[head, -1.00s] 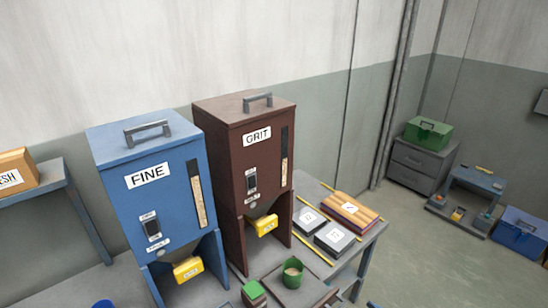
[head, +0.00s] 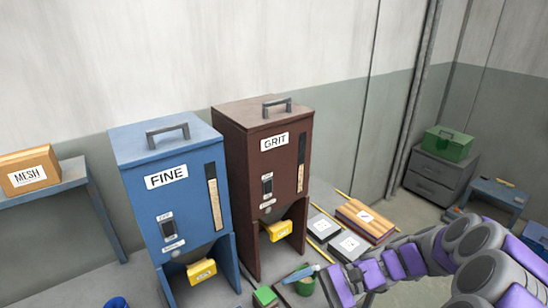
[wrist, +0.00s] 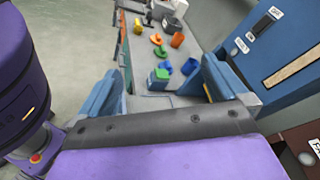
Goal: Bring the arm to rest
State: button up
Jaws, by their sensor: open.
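My arm, purple and grey, reaches in from the lower right of the head view. My gripper (head: 303,273) is at its end, low in the picture, in front of the brown GRIT hopper (head: 262,190). In the wrist view my gripper (wrist: 165,88) shows two blue fingers spread apart with nothing held between them. The blue FINE hopper (head: 175,200) stands left of the GRIT hopper, and a blue hopper side (wrist: 275,50) also shows at the right of the wrist view.
A green cup (head: 305,287) and green block (head: 264,297) are close to my gripper. Grey boxes (head: 350,244) and a striped wooden block (head: 366,219) lie right of the hoppers. In the wrist view, several coloured pieces (wrist: 165,68) lie on the bench beyond the fingers.

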jog(key=s+a+r+n+g+h, duration=0.1)
jog(key=s+a+r+n+h, duration=0.1)
jog(key=s+r+n+h, duration=0.3)
jog(key=s+d+n+t+h, duration=0.1)
jog(key=s+d+h, duration=0.3)
jog(key=s, duration=0.4)
jog(key=s+d+n+t+h, duration=0.1)
jog(key=s+d+t+h, duration=0.1)
jog(key=s+d+h, duration=0.3)
jog(key=s+h, duration=0.1)
jog(key=s, duration=0.3)
jog(key=shift+s+d+f+n+t, duration=0.15)
jog(key=shift+d+f+n+t, duration=0.15)
jog(key=shift+t, duration=0.1)
dwell(0.9)
